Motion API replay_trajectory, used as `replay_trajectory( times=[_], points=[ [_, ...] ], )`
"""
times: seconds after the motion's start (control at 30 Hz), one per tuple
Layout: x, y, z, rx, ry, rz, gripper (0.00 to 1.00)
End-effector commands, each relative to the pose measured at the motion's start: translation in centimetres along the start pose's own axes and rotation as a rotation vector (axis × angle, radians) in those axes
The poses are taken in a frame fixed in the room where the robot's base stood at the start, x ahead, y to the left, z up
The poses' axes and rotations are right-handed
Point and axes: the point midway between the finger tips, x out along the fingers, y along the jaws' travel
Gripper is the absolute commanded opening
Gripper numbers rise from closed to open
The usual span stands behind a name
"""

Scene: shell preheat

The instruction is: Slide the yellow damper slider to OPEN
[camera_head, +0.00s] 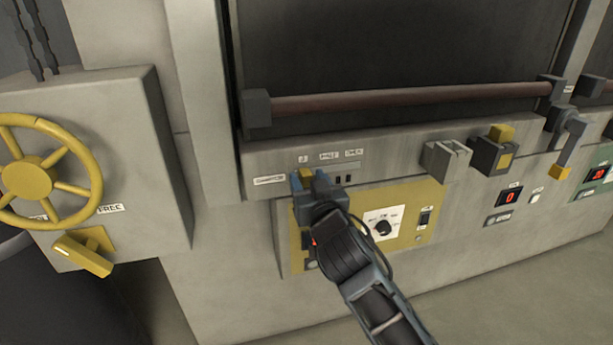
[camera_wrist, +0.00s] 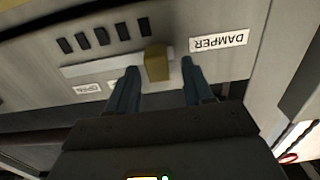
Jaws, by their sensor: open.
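The yellow damper slider (camera_head: 306,174) sits at the left end of its slot in the head view, below the leftmost of three small labels. The OPEN label (camera_head: 354,153) is at the right end of the slot. My gripper (camera_head: 309,181) is open at the slider. In the wrist view, the yellow slider block (camera_wrist: 156,62) stands between the two open fingers (camera_wrist: 159,72), closer to the left finger; contact cannot be told. The OPEN label (camera_wrist: 88,89) is upside down at the left there, and the DAMPER label (camera_wrist: 218,42) is at the right.
A yellow panel (camera_head: 405,194) with a dial (camera_head: 383,226) lies below the slot, partly behind my arm. A yellow handwheel (camera_head: 28,176) is at the left. Grey blocks (camera_head: 447,160) stick out to the right. A long brown bar (camera_head: 400,98) runs above.

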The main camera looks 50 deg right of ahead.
Motion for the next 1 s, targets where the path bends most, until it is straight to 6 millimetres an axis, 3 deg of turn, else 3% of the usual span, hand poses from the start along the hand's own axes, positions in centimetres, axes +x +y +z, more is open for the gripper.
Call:
replay_trajectory(
  times=[0.37, 0.9, 1.0],
  points=[
    [0.69, -0.02, 0.03, 0.001, 0.0, -0.001, 0.51],
    [0.69, -0.02, 0.0, 0.001, 0.001, -0.001, 0.0],
    [0.7, -0.02, -0.01, 0.001, 0.001, -0.001, 0.0]
  ],
)
